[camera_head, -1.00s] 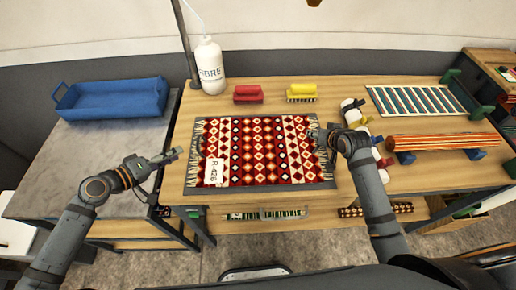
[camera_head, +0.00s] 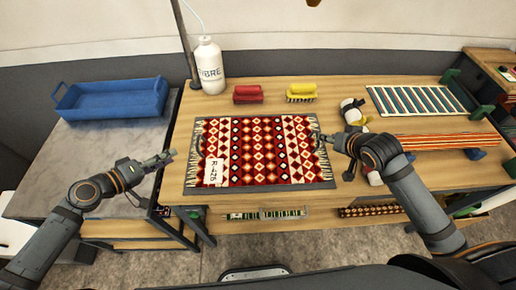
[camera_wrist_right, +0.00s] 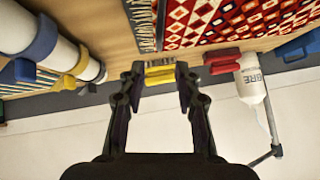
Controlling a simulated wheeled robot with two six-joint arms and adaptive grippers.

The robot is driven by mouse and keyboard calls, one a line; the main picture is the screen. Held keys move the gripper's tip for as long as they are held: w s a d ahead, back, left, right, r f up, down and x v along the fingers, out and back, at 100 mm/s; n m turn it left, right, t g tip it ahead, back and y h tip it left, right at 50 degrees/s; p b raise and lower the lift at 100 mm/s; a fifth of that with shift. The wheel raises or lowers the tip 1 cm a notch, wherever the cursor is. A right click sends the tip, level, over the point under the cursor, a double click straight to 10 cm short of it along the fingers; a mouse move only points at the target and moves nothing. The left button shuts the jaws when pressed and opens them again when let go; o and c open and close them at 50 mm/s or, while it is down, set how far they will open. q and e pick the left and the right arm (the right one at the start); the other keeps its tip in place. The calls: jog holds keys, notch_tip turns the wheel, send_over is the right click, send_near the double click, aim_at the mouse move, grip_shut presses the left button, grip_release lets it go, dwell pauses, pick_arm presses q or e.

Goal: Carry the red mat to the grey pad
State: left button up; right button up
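The red mat (camera_head: 258,150), patterned with diamonds and fringed at both ends, lies flat on the table. A white label reading R-426 is on its left part. A dark grey pad (camera_head: 262,188) shows as a border under the mat. My right gripper (camera_head: 322,138) is at the mat's right fringe; whether it touches is unclear. In the right wrist view it (camera_wrist_right: 160,75) is open and empty, with the mat (camera_wrist_right: 235,22) beyond it. My left gripper (camera_head: 168,156) is left of the mat, near the table's left edge, apart from the mat; its finger gap is unclear.
A red brush (camera_head: 248,94), a yellow brush (camera_head: 301,91) and a white bottle (camera_head: 209,66) stand behind the mat. White rolls (camera_head: 352,112) and a striped roll (camera_head: 440,140) are on the right. A blue tray (camera_head: 112,98) sits on the grey side table (camera_head: 95,150).

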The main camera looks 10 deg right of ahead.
jog(key=shift+v, duration=1.15)
